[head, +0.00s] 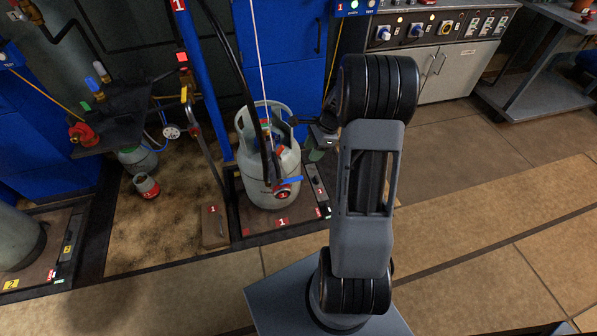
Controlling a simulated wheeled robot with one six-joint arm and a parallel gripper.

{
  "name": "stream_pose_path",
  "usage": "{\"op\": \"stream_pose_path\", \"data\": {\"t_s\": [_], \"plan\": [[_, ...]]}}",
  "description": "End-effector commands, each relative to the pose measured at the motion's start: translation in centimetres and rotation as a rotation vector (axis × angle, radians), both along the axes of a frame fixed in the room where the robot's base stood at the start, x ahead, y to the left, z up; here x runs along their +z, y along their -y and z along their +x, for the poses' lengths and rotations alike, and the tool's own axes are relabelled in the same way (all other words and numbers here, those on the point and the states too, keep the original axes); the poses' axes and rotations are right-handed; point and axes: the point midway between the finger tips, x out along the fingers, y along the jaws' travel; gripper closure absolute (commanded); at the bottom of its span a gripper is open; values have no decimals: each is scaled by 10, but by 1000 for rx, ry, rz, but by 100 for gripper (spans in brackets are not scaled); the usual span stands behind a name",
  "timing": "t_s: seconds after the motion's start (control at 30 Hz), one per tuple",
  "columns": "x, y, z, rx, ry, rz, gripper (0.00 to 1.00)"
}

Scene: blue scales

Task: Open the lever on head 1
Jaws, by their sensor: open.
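A grey gas cylinder (259,165) with a collar handle stands upright on the scale marked 1 (282,222). A dark hose (240,75) runs down to the cylinder's top, where small red and green parts show. A blue bar (289,180) and a round part marked 1 (284,195) sit at the cylinder's front. I cannot tell which of these is the lever of head 1, or its position. My gripper (322,136) is open, just right of the cylinder's collar and apparently empty. My arm hides part of it.
A blue post marked 1 (198,70) and a leaning bar (205,150) stand left of the cylinder. A red-and-white small can (146,186) is on the floor. A control panel (440,28) is at the back right. The tiled floor (480,190) at right is clear.

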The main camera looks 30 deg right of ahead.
Motion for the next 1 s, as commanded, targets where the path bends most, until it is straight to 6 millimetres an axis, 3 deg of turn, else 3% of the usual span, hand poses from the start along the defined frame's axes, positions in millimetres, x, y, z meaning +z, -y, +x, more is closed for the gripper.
{"op": "stream_pose_path", "data": {"t_s": [0.3,0.53,0.73,1.0], "plan": [[-59,-22,4,-1,-4,3,55],[-94,-37,7,-1,-3,1,55],[-112,-44,9,-1,-2,0,55],[-119,-48,9,-1,-1,-1,55]]}}
